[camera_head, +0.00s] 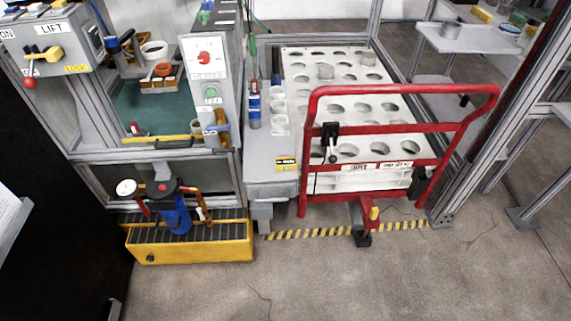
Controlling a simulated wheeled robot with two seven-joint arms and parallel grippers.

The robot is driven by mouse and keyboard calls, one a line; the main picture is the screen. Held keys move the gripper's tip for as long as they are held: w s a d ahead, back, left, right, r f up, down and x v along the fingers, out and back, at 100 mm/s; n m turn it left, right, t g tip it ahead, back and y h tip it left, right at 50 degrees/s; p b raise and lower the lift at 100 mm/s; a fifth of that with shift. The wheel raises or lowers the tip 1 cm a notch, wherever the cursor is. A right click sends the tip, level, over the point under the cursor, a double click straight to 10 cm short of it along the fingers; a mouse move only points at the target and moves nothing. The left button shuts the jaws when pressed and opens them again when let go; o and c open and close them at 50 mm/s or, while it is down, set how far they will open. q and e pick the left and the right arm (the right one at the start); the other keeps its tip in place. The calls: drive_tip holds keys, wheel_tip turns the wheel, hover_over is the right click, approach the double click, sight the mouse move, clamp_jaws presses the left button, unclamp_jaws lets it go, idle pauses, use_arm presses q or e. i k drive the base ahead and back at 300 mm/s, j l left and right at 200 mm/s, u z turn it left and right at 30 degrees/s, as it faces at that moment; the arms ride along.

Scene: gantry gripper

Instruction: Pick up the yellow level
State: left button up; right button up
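A long thin yellow bar (156,138) lies along the front edge of the green-floored workbench at the left; it looks like a level, but it is too small to tell for sure. A yellow handle (42,54) sits on the grey control box (50,42) marked LIFT and LOCK at the upper left. A small yellow block (481,14) lies on the shelf at the upper right. Neither of my grippers shows in the head view.
A yellow spill tray (190,243) with a blue pump (175,215) stands on the floor below the bench. A red-framed cart (312,150) with a white holed rack (375,120) stands at centre right. The front floor (330,285) is clear.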

sight(287, 164)
drive_tip(key=i+j+z, duration=0.25)
drive_tip(key=j, duration=0.35)
drive_tip(key=i+j+z, duration=0.3)
drive_tip(key=j, duration=0.35)
drive_tip(key=i+j+z, duration=0.1)
drive_tip(key=i+j, duration=0.15)
drive_tip(key=j, duration=0.1)
